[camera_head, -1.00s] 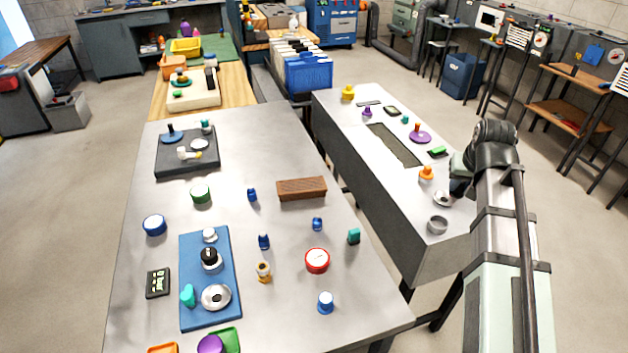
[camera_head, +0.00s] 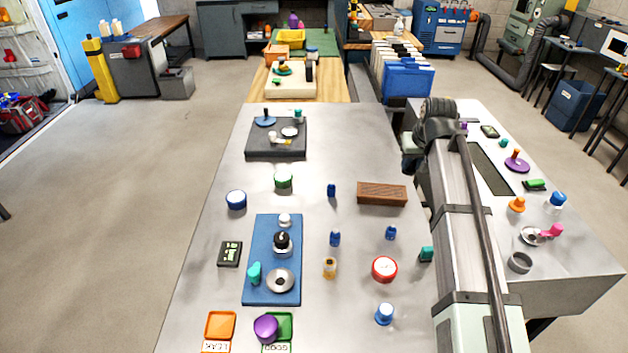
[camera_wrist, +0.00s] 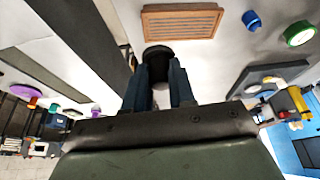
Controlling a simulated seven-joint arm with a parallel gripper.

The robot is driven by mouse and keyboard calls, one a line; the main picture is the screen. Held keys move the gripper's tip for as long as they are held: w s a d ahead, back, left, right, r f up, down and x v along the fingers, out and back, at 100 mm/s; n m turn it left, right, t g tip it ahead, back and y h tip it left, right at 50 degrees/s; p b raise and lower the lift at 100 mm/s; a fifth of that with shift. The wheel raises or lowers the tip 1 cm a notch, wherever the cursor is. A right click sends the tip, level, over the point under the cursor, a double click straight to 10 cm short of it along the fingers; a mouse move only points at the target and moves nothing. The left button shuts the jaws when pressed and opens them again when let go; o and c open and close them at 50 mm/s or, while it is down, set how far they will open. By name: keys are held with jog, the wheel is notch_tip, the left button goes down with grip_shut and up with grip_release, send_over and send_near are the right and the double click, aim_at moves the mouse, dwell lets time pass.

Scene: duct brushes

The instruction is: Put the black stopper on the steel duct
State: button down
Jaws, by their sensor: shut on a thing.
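In the wrist view my gripper (camera_wrist: 158,78) is shut on a dark, round-topped piece, the black stopper (camera_wrist: 158,50). A shiny steel ring piece (camera_head: 280,286) lies on the blue mat (camera_head: 260,230), apart from my gripper. Another steel ring piece (camera_head: 530,237) is on the right bench, beside a pink knob. I cannot tell which is the steel duct.
The brown block (camera_head: 382,194) shows close to my gripper. A red-rimmed gauge (camera_head: 384,269), blue caps and a teal piece (camera_head: 426,254) stand on the near table. A dark tray (camera_head: 262,153) with parts lies at its far end. A gap separates the table from the right bench.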

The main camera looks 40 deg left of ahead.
jog(key=s+a+n, duration=0.2)
jog(key=s+a, duration=0.4)
jog(key=a, duration=0.7)
jog(key=n+g+y, duration=0.1)
jog(key=n, duration=0.1)
send_over(312, 195)
jog(key=s+d, duration=0.1)
jog(key=shift+w+d+f, duration=0.1)
jog(key=shift+d+f, duration=0.05)
jog(key=shift+f, duration=3.75)
jog(key=shift+d+f, duration=0.15)
jog(key=shift+f, duration=3.75)
jog(key=shift+f, duration=0.1)
jog(key=c, duration=0.9)
grip_release()
jog(key=shift+c, duration=0.2)
jog(key=shift+o, duration=0.2)
jog(key=v, duration=1.2)
